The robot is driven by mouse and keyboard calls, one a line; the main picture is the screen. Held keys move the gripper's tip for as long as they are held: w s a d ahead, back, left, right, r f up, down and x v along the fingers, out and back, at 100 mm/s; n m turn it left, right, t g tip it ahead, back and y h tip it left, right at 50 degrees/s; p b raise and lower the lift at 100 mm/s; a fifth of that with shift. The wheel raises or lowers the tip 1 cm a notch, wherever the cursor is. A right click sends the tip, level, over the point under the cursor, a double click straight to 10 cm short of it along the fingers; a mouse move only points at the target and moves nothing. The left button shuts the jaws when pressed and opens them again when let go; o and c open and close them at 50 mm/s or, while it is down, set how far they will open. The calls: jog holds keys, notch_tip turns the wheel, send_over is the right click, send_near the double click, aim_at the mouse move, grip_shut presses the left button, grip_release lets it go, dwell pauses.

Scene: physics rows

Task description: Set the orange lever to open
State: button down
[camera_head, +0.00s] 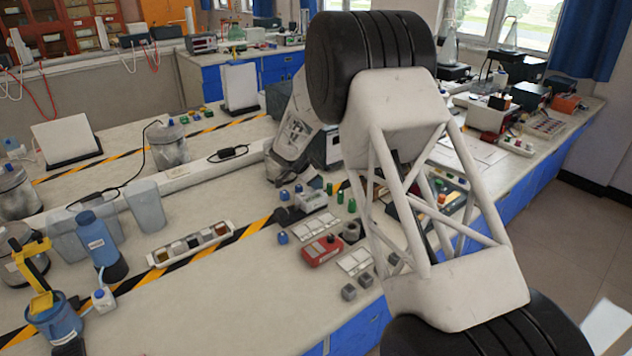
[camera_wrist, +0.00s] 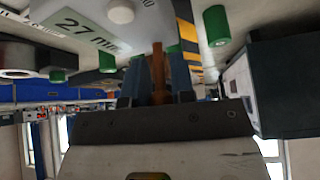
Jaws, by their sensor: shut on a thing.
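The orange lever (camera_wrist: 158,80) shows in the wrist view as a narrow upright orange-brown strip. My gripper (camera_wrist: 160,62) has its two blue-grey fingers on either side of the strip, shut on it. The lever's base and its exact angle are hard to make out. In the head view, my white lattice arm link and black joints cover much of the middle, and I cannot pick out the lever there.
In the wrist view, green knobs (camera_wrist: 216,25), a label plate (camera_wrist: 85,35) and a dark-sided box (camera_wrist: 275,85) surround the gripper. In the head view, a red box (camera_head: 322,250) and a blue bottle (camera_head: 98,240) stand on the crowded bench (camera_head: 215,290).

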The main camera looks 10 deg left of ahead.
jog(key=shift+s+a+t+h, duration=0.25)
jog(key=shift+a+t+h, duration=0.05)
jog(key=shift+t+h, duration=0.3)
jog(key=c, duration=1.1)
grip_release()
jog(key=shift+v, duration=3.85)
